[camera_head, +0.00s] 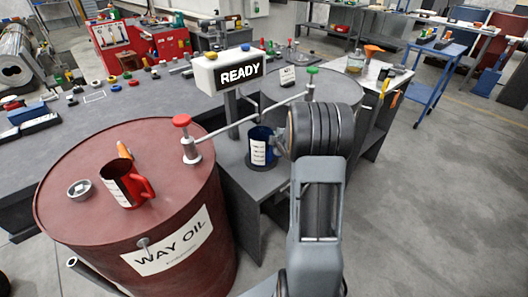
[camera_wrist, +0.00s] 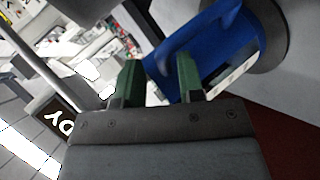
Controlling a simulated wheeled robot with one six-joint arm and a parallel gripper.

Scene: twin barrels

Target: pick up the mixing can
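A blue can (camera_head: 262,146) with a white label stands upright on a dark round pad between the two barrels. I take it for the mixing can. In the wrist view the blue can (camera_wrist: 225,40) fills the upper right, with its handle just beyond my fingers. My gripper (camera_wrist: 158,80) has two green fingers standing apart, with a gap between them. The handle passes behind or between the fingertips; I cannot tell which, and no grip shows. In the head view my wrist hides the fingers, close to the can's right side.
A red WAY OIL barrel (camera_head: 120,215) stands at left, with a red can (camera_head: 120,188), a small cup (camera_head: 79,189) and a red-knobbed tap (camera_head: 188,140) on top. A second, grey barrel (camera_head: 338,90) stands behind. A READY sign (camera_head: 238,74) rises behind the blue can. Open floor lies at right.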

